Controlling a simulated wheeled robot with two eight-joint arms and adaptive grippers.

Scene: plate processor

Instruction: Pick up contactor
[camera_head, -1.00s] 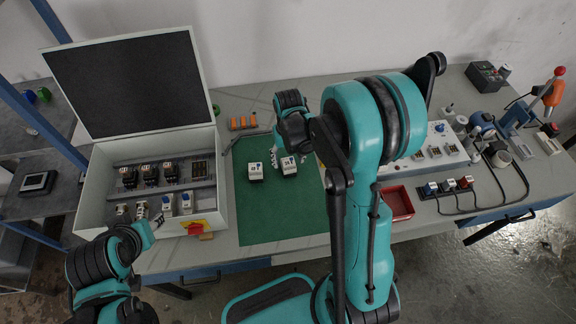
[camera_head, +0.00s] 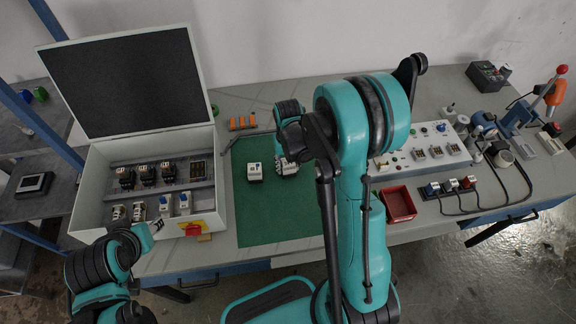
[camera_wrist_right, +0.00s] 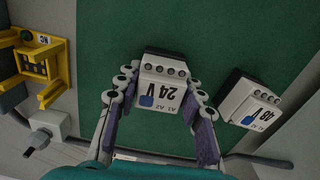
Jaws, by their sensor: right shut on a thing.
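Two white contactors with dark bases stand on the green mat (camera_head: 270,215). The 24V contactor (camera_wrist_right: 163,84) is between the two fingers of my right gripper (camera_wrist_right: 158,112) in the right wrist view, and the gripper is shut on it. In the head view this contactor (camera_head: 287,169) is the right one, partly hidden by my right arm. The 48V contactor (camera_head: 254,172) stands apart to its left; it also shows in the wrist view (camera_wrist_right: 250,104). My left gripper (camera_head: 150,234) is low at the left, by the front of the box; its opening is unclear.
An open grey box (camera_head: 84,200) holding several contactors and switches stands at the left, lid up. Orange terminal parts (camera_head: 241,122) lie behind the mat. A red tray (camera_head: 399,204) and a control panel (camera_head: 432,150) are at the right. The front of the mat is clear.

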